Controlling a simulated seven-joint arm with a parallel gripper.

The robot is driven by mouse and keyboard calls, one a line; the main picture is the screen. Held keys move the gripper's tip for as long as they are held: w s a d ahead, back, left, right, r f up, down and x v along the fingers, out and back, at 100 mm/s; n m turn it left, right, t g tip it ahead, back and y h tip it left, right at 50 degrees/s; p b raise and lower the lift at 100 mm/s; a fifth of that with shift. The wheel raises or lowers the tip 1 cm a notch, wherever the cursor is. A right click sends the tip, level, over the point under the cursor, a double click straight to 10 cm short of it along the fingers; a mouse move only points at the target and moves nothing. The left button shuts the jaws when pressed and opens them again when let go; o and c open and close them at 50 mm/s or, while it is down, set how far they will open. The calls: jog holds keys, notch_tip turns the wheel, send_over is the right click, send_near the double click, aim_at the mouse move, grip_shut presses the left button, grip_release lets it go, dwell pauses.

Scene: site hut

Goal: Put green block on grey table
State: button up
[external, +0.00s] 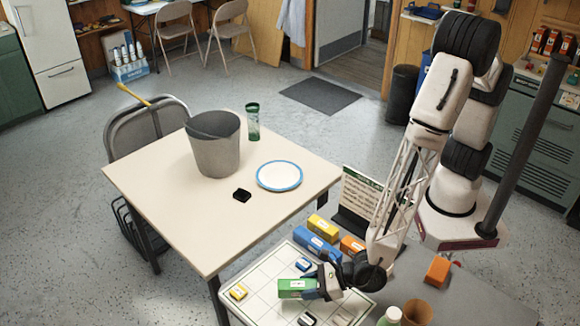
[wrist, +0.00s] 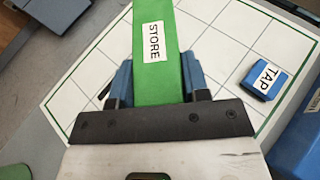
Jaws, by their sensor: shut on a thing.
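The green block (external: 295,288), a long bar with a white label, is at the white gridded board (external: 262,277) in the external view. In the wrist view the green block (wrist: 152,80) reads STORE and runs up between the fingers. My gripper (external: 318,283) is shut on one end of it; the fingers also show in the wrist view (wrist: 158,88). I cannot tell whether the block touches the board or hangs just above it. A grey tabletop (external: 480,304) shows at the lower right, near my arm's base.
A cream table (external: 165,205) holds a grey bucket (external: 214,150), a plate (external: 279,176), a green-topped tumbler (external: 253,122) and a small black item.

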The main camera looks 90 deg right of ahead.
jog(key=shift+f, duration=1.85)
jog(key=shift+f, duration=0.15)
jog(key=o, duration=1)
jog(key=shift+s+r, duration=0.3)
jog(key=v, duration=1.1)
jog(key=shift+s+r, duration=0.1)
jog(key=shift+s, duration=0.05)
